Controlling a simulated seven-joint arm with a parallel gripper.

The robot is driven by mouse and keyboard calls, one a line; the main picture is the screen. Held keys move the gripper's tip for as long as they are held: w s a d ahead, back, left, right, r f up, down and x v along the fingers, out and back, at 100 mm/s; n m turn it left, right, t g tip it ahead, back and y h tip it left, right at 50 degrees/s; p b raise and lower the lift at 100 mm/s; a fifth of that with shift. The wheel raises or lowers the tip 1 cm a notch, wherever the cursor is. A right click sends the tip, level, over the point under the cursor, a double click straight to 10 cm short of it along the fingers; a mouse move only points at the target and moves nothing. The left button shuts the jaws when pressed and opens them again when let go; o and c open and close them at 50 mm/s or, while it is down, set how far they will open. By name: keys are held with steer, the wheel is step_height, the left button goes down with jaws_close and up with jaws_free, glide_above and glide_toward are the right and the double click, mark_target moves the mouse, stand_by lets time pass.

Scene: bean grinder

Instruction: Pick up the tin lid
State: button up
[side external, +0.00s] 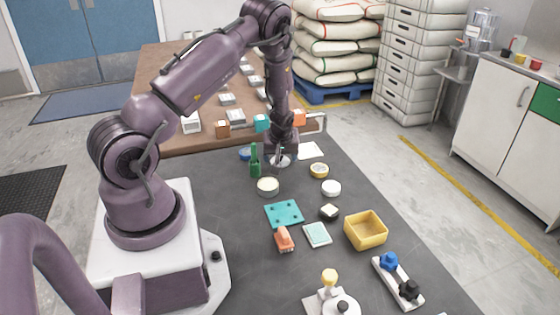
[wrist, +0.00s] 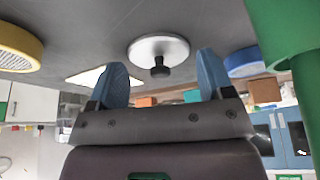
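The tin lid is a round silver disc with a dark knob, lying flat on the dark table; it shows in the wrist view (wrist: 158,48) beyond my fingertips. In the side external view the lid (side external: 284,163) is partly hidden behind my gripper (side external: 279,153), which is low at the table's far end. In the wrist view my gripper (wrist: 162,78) has its two blue-grey fingers wide apart with nothing between them. The knob appears between the fingers in the picture; I cannot tell the exact gap to it.
A green bottle (side external: 255,163) stands close left of my gripper, near a blue round item (side external: 245,153). A yellow-rimmed round item (side external: 318,170) and a white card (side external: 310,150) lie to the right. A cream round item (side external: 268,187) and yellow bin (side external: 366,231) are nearer the camera.

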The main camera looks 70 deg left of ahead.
steer(key=c, duration=0.6)
steer(key=shift+r, duration=0.1)
